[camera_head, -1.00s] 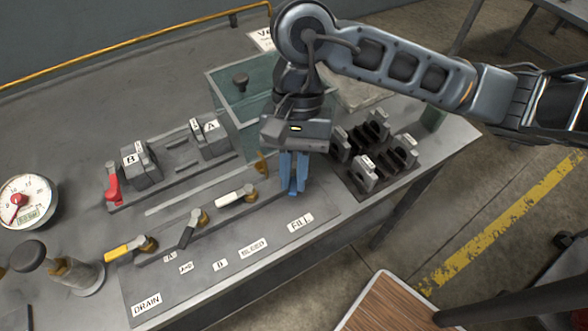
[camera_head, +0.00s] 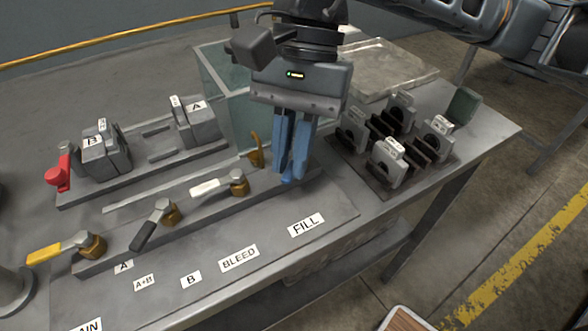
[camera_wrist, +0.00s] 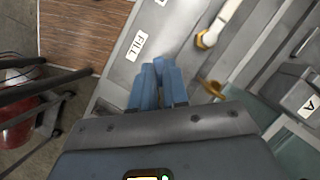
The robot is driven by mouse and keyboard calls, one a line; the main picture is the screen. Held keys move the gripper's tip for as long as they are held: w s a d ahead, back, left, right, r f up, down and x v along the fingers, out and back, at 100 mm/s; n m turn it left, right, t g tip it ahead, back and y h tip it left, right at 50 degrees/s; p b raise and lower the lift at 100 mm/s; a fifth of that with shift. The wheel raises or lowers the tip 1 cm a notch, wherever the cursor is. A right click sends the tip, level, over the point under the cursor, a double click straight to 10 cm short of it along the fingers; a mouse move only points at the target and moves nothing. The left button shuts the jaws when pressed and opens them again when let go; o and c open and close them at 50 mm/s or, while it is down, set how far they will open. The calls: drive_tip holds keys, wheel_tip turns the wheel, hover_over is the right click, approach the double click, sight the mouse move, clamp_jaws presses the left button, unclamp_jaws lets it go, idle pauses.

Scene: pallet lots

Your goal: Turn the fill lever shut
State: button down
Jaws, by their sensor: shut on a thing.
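My gripper (camera_head: 287,178) points down at the right end of the valve strip, behind the FILL label (camera_head: 306,225). Its blue fingers are close together, shut on the fill lever, whose handle is mostly hidden by them. A blue piece shows at the fingertips, but I cannot clearly separate lever from fingers. In the wrist view the fingertips (camera_wrist: 158,66) are beside the FILL label (camera_wrist: 137,45). A brass piece (camera_head: 257,154) stands just left of the fingers. The lever's exact angle cannot be told.
Left along the strip are a white bleed lever (camera_head: 218,185), a dark grey lever (camera_head: 155,222) and a yellow lever (camera_head: 62,248). A glass tank (camera_head: 222,90) stands behind my gripper. A rack of grey clamp-like blocks (camera_head: 392,168) is close on the right.

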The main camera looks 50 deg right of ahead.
drive_tip(key=shift+w+f+m+t+b, duration=0.25)
drive_tip(key=shift+m+b, duration=0.55)
drive_tip(key=shift+b, duration=1.5)
drive_tip(key=m+b, duration=0.1)
drive_tip(key=b, duration=0.1)
drive_tip(key=w+m+t+b, duration=0.1)
drive_tip(key=m+b, duration=0.1)
drive_tip(key=b, duration=0.1)
drive_tip(key=shift+a+f+t, duration=0.1)
drive_tip(key=shift+f+t, duration=0.05)
drive_tip(key=shift+t, duration=0.1)
drive_tip(key=m+b, duration=0.2)
drive_tip(key=b, duration=0.1)
drive_tip(key=m+t+b, duration=0.1)
drive_tip(key=shift+w+r, duration=0.25)
drive_tip(key=shift+w, duration=0.1)
drive_tip(key=shift+r+m+b, duration=0.15)
drive_tip(key=shift+m+b, duration=0.15)
drive_tip(key=shift+m, duration=0.1)
drive_tip(key=c, duration=1.1)
unclamp_jaws()
drive_tip(key=shift+w, duration=0.1)
drive_tip(key=shift+r+p, duration=0.1)
drive_tip(key=shift+p, duration=0.25)
